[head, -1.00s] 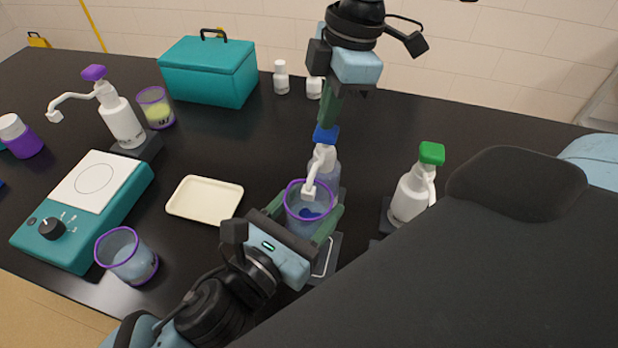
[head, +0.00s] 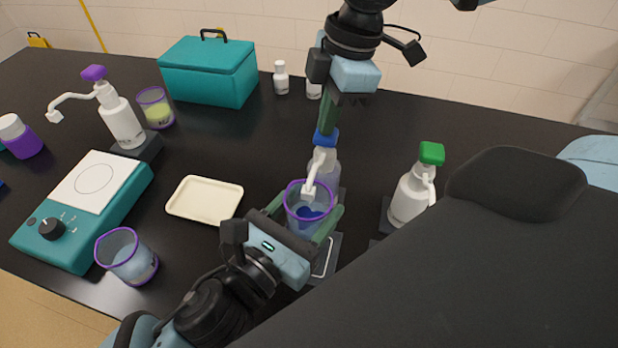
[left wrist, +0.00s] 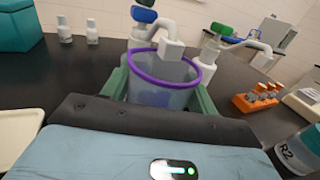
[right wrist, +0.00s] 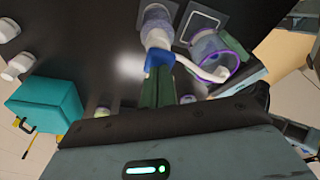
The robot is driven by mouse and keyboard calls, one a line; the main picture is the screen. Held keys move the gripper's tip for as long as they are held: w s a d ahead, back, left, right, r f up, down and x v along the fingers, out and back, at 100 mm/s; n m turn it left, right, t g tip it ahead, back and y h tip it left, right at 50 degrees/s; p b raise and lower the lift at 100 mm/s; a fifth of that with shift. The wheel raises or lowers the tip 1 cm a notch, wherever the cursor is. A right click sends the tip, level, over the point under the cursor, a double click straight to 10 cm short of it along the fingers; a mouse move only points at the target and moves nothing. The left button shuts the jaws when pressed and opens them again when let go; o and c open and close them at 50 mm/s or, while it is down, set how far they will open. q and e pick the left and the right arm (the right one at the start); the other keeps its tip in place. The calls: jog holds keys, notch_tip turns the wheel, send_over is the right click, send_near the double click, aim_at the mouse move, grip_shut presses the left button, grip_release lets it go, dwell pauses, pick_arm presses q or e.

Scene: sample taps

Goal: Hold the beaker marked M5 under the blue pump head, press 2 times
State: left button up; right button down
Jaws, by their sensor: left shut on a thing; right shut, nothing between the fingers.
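The beaker (head: 306,222) is clear with a purple rim and some blue liquid in the bottom; no M5 mark is readable. My left gripper (head: 309,210) is shut around it, one finger on each side, and it also shows in the left wrist view (left wrist: 160,92). The blue pump head (head: 325,137) tops a clear bottle (head: 326,172) behind the beaker. Its white spout (head: 312,182) ends over the beaker's mouth. My right gripper (head: 328,122) is shut and empty, its fingertips pointing down onto the blue head; this contact shows in the right wrist view (right wrist: 157,75).
A green-headed pump (head: 412,192) stands to the right and a purple-headed pump (head: 117,115) at the left. A second purple-rimmed beaker (head: 127,257), a cream tray (head: 205,198), a teal stirrer (head: 80,205) and a teal box (head: 210,72) stand on the black bench.

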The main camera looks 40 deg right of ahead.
aim_at(308, 229)
jog(key=shift+r, duration=0.95)
jog(key=shift+r, duration=0.1)
notch_tip(308, 229, up, 5)
jog(key=shift+f, duration=0.1)
dwell(0.6)
